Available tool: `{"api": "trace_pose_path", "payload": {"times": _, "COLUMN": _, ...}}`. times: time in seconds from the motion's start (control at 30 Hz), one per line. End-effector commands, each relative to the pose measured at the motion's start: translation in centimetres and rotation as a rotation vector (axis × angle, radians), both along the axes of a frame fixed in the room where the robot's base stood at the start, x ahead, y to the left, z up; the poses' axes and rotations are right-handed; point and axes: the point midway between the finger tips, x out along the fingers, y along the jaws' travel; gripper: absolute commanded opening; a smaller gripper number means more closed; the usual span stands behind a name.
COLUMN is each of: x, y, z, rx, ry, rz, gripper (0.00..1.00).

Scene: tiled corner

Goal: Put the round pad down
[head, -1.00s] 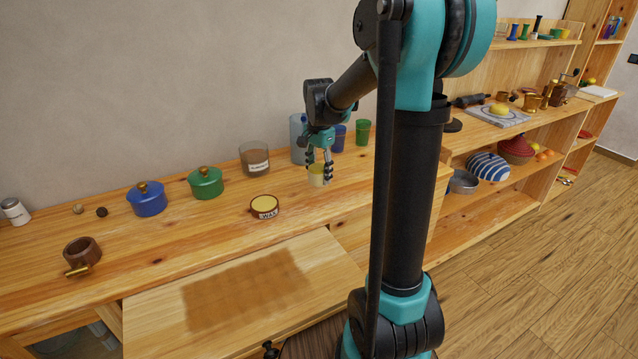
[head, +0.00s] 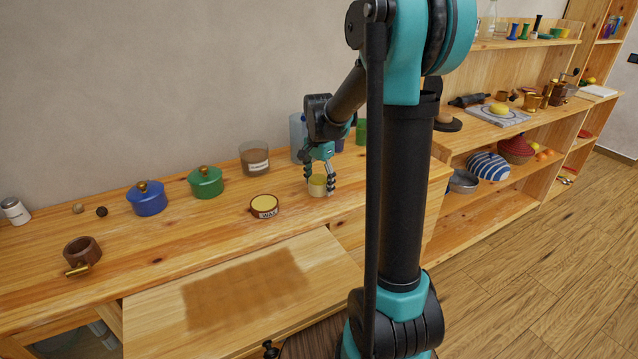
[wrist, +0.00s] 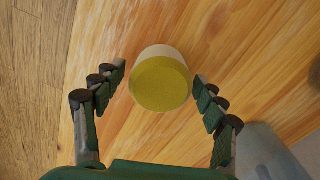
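The round pad (head: 317,186), with a yellow top and paler side, appears to stand upright on the wooden counter (head: 190,238). In the wrist view the pad (wrist: 161,82) sits between the fingertips of my gripper (wrist: 160,77), with a gap on each side. My gripper (head: 318,187) is open, pointing down around the pad and not holding it. The pad's underside is hidden.
A wax tin (head: 264,206) stands to the left of the pad. A brown glass jar (head: 254,160), a green pot (head: 206,183) and a blue pot (head: 147,199) stand farther left. Blue and green cups (head: 361,130) are close behind my gripper.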

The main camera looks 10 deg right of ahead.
Motion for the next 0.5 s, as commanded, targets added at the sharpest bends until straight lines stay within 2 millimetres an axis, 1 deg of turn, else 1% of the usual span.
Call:
{"api": "trace_pose_path", "payload": {"times": 0.27, "x": 0.0, "y": 0.0, "z": 0.3, "rx": 0.0, "ry": 0.0, "rz": 0.0, "gripper": 0.71}}
{"api": "trace_pose_path", "payload": {"times": 0.37, "x": 0.0, "y": 0.0, "z": 1.2, "rx": 0.0, "ry": 0.0, "rz": 0.0, "gripper": 0.71}}
{"api": "trace_pose_path", "payload": {"times": 0.5, "x": -0.1, "y": 0.0, "z": 3.6, "rx": 0.0, "ry": 0.0, "rz": 0.0, "gripper": 0.71}}
